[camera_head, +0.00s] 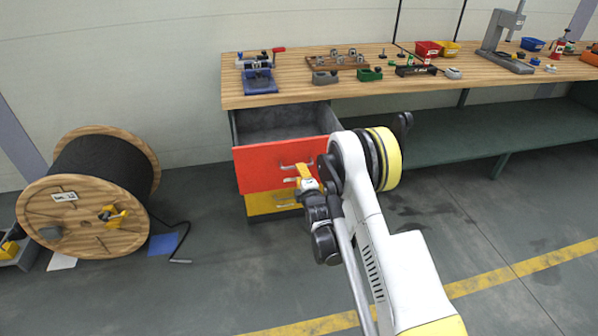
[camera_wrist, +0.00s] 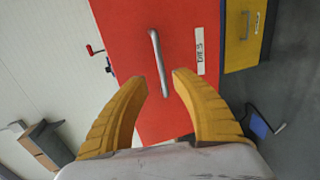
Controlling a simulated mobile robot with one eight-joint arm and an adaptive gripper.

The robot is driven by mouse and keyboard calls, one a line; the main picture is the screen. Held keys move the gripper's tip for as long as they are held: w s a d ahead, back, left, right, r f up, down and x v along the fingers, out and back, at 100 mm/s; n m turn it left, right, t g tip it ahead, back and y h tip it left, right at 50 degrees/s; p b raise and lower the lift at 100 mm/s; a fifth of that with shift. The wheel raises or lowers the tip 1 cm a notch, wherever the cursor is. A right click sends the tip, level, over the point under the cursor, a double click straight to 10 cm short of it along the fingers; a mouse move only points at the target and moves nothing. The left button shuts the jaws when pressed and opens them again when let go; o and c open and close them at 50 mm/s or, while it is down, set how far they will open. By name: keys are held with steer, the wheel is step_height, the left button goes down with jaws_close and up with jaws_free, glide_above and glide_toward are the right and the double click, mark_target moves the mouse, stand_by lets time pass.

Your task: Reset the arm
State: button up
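My gripper (camera_wrist: 160,83) is open and empty in the wrist view, its two yellow fingers apart. It points at the red drawer (camera_wrist: 180,55), whose silver handle (camera_wrist: 158,60) lies just beyond and between the fingertips. I cannot tell the exact gap. In the head view my gripper (camera_head: 303,176) is in front of the red drawer (camera_head: 262,168) at its right part, with the white arm reaching up from the lower right. The red drawer is pulled open and its grey inside looks empty. A label beside the handle reads "DIES".
A yellow drawer (camera_head: 262,203) sits shut below the red one. The wooden workbench (camera_head: 300,92) above carries tools, blocks and bins. A large cable drum (camera_head: 85,245) stands at the left, with a loose cable end on the floor. Floor between drum and drawers is mostly clear.

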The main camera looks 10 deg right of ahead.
stand_by(0.3)
steer(key=s+r+m+g, duration=0.2)
steer(key=s+r+m, duration=0.3)
steer(key=r, duration=0.6)
steer(key=s+r+m+g, duration=0.25)
steer(key=s+r, duration=0.45)
steer(key=r, duration=0.4)
steer(key=s+m+g, duration=0.2)
steer(key=s+m, duration=0.3)
steer(key=s, duration=1.1)
steer(key=s+r+m+g, duration=0.1)
steer(key=s+m, duration=0.4)
steer(key=s, duration=1.1)
steer(key=shift+s+r+g, duration=0.2)
steer(key=shift+r+g, duration=0.1)
steer(key=shift+g, duration=0.25)
